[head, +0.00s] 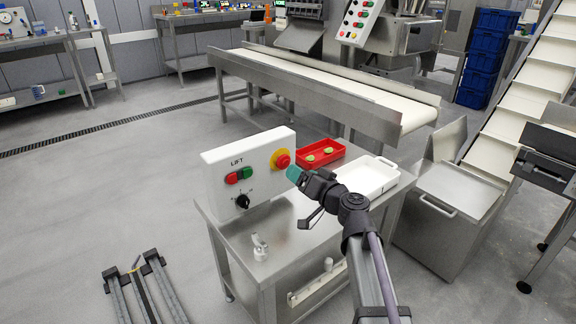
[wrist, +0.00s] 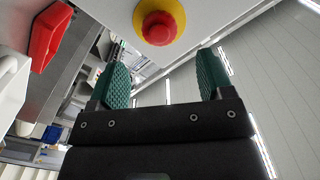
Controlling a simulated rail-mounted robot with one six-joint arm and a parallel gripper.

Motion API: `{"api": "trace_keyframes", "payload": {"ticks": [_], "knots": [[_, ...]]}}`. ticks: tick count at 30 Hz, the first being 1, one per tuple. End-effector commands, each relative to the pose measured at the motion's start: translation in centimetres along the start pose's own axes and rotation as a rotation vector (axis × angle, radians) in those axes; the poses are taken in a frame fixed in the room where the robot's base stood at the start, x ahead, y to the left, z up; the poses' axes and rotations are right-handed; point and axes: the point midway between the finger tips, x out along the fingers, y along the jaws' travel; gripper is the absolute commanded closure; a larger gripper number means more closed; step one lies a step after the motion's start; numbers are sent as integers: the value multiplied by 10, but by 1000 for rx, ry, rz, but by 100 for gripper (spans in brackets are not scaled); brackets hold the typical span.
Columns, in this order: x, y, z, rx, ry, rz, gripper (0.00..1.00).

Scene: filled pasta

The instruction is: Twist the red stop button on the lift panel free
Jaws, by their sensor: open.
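The white lift panel (head: 222,164) stands upright on a steel table and is marked LIFT. Its red stop button (head: 283,161) sits on a yellow round base at the panel's upper right. The button also shows in the wrist view (wrist: 159,28), at the top centre. My gripper (head: 292,174) is just in front of the panel, close to the button. In the wrist view its two green ribbed fingers (wrist: 164,75) are spread wide with nothing between them. The button appears beyond the fingertips, apart from both. The panel also has red and green push buttons (head: 239,175) and a black rotary knob (head: 242,201).
A red tray (head: 308,164) with green pieces and a white tray (head: 368,189) stand behind my gripper on the steel table (head: 285,250). A small light-coloured fitting (head: 259,246) is near the table's front. A conveyor (head: 320,80) runs behind. Floor left of the table is largely clear.

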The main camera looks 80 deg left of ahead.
Motion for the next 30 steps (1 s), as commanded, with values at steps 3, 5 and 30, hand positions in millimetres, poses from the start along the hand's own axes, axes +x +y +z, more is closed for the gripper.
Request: {"api": "trace_keyframes", "payload": {"ticks": [3,5,30], "knots": [[33,2,-1,0,-1,-1,26],[46,2,-1,0,-1,-1,26],[68,0,0,1,-1,0,68]]}}
